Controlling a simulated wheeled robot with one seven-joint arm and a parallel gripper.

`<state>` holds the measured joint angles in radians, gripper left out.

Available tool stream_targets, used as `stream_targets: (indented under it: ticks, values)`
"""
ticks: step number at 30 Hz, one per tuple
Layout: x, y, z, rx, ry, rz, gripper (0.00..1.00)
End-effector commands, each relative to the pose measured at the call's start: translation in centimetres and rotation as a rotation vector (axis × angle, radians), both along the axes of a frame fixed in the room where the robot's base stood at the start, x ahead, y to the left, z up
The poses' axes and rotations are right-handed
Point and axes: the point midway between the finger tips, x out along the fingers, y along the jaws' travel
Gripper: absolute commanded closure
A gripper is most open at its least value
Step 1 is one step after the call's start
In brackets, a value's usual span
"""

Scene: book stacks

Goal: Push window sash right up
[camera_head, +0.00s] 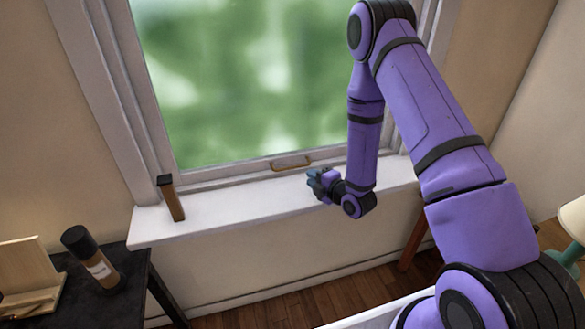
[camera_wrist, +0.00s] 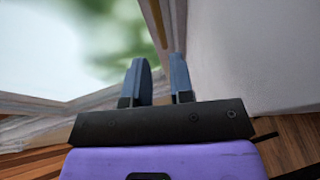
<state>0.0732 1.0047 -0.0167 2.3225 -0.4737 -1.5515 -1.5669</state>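The window sash (camera_head: 233,175) shows in the head view as a pale frame around blurred green glass. Its bottom rail sits down at the sill. A brass-coloured handle (camera_head: 291,163) is fixed on that rail. My gripper (camera_head: 315,181) is just below and right of the handle, above the white sill, apart from the handle as far as I can tell. In the wrist view my gripper's two blue fingers (camera_wrist: 161,80) stand apart with nothing between them. The sash (camera_wrist: 50,112) and glass lie to the left there; the handle is not clearly seen.
The white sill (camera_head: 235,209) carries a small dark-topped wooden block (camera_head: 171,198) at left. A dark table (camera_head: 110,292) with a bottle (camera_head: 91,257) stands at lower left. A lamp (camera_head: 573,228) is at the right edge. The sill's middle is clear.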

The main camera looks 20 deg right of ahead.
Motion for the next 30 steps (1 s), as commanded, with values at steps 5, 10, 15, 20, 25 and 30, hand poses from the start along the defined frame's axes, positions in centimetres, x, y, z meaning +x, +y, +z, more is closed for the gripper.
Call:
stream_targets:
  ticks: [5, 10, 15, 20, 25, 30]
  values:
    - [2.0, 0.9, -0.3, 0.001, -0.003, 0.000, 0.78]
    - [4.8, 2.1, -0.9, 0.001, -0.003, 0.001, 0.78]
    - [7.3, 3.1, -1.4, 0.000, -0.001, 0.000, 0.78]
    - [8.8, 3.7, -1.7, 0.001, -0.001, 0.001, 0.78]
    - [9.5, 4.0, -1.9, 0.001, 0.000, 0.000, 0.78]
    - [9.5, 4.0, -1.9, 0.001, 0.001, 0.000, 0.78]
